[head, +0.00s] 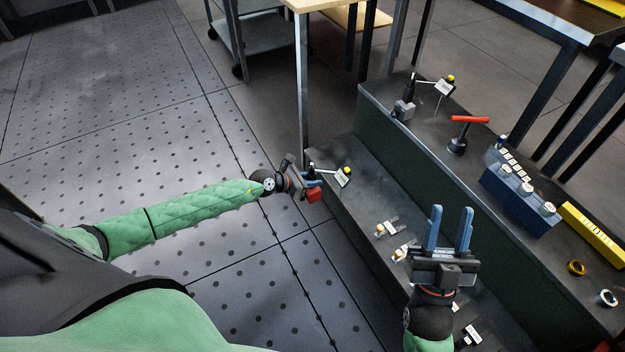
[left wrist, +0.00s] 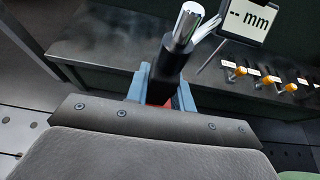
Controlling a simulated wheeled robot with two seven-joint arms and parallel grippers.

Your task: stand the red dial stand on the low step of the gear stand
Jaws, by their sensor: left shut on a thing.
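The red dial stand has a red base (head: 314,195), with its post and a small display (head: 343,177) above. My left gripper (head: 311,184) is shut on it, at the left edge of the low step's far end. Whether the base touches the step cannot be told. In the left wrist view the dark post (left wrist: 170,62) with its chrome top rises between the fingers, beside the "-- mm" display (left wrist: 248,17). The gear stand's low step (head: 350,215) runs along the high step. My right gripper (head: 449,232) is open and empty above the low step.
Several small tagged parts (head: 386,229) lie along the low step. The high step holds a grey dial stand (head: 403,109), a red-handled tool (head: 458,143), a blue block (head: 515,198), a yellow bar (head: 592,234) and rings (head: 577,268). A bench leg (head: 302,90) stands behind the far end.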

